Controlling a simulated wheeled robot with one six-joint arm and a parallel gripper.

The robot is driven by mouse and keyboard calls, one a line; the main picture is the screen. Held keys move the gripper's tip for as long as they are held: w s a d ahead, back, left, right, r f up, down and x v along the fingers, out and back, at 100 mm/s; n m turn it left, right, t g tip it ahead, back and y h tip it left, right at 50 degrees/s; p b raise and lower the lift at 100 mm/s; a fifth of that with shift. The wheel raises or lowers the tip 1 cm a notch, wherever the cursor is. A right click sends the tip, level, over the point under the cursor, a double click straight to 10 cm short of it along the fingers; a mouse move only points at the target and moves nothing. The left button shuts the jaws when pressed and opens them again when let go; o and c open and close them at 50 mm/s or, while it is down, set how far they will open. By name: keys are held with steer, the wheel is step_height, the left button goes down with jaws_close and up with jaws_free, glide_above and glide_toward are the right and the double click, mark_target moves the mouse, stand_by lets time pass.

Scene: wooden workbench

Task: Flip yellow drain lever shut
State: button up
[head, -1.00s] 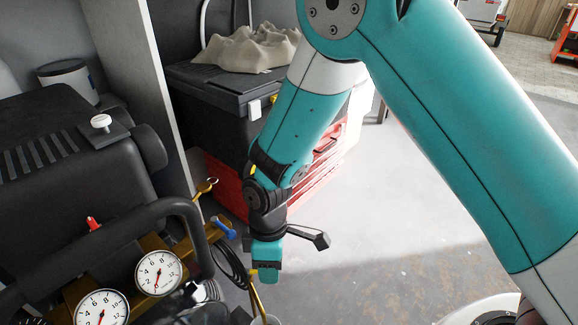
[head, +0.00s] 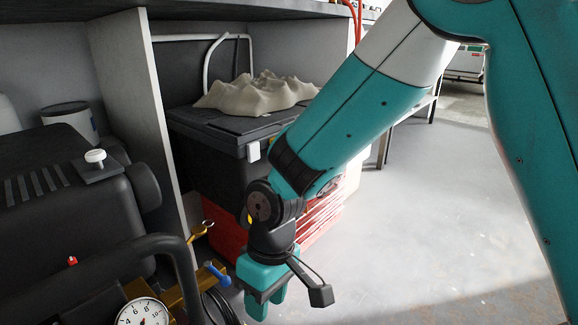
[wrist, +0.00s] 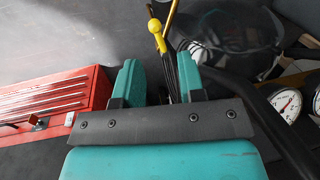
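The yellow drain lever shows in the wrist view as a yellow ball-ended handle (wrist: 155,26), ahead of my gripper (wrist: 158,60) and in line with the space between its fingers. My gripper is open, its two teal fingers apart with nothing clamped between them. I cannot tell from this angle how far the lever lies beyond the fingertips. In the head view my gripper (head: 267,310) points down near the bottom edge, right of the compressor.
The black compressor (head: 60,210) with its curved handle bar and pressure gauge (head: 143,313) stands at left. A blue-handled valve (head: 216,273) is close to my gripper. A red toolbox (wrist: 55,100) is at left in the wrist view. Floor at right is clear.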

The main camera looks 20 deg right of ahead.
steer(key=d+r+p, duration=0.1)
steer(key=r+p, duration=0.6)
steer(key=r, duration=0.4)
steer(key=s+d+r+p, duration=0.1)
steer(key=d+r+p, duration=0.1)
steer(key=r+p, duration=0.5)
step_height(320, 180, up, 5)
steer(key=shift+d+f+y, duration=0.1)
steer(key=shift+d+y, duration=0.15)
steer(key=shift+y, duration=0.05)
